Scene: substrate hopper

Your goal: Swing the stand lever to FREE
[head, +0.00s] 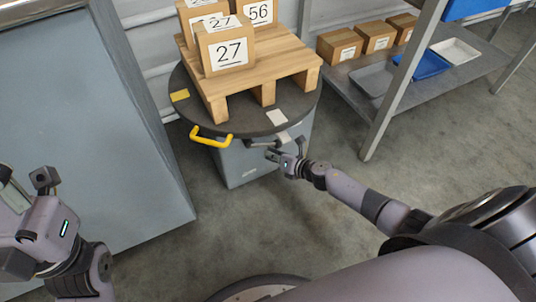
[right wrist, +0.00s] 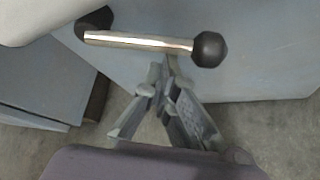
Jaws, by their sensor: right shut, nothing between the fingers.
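The stand lever is a shiny metal rod with a black round knob (right wrist: 150,42); it sticks out of a dark hole in the grey stand in the right wrist view. The grey stand (head: 238,165) is under a dark round turntable (head: 215,125). My right gripper (head: 272,154) is shut and empty at the stand's front, under the turntable rim. In the right wrist view its fingertips (right wrist: 163,68) meet close to the rod, short of the knob; I cannot tell whether they touch it. My left gripper (head: 28,190) is open and empty at the far left, away from the stand. No FREE marking is readable.
A wooden pallet (head: 262,75) with numbered boxes (head: 226,46) stands on the turntable. A yellow handle (head: 210,137) juts from its rim. A large grey cabinet (head: 95,130) is at left. A shelf (head: 440,75) with trays and boxes is at right. The floor in front is clear.

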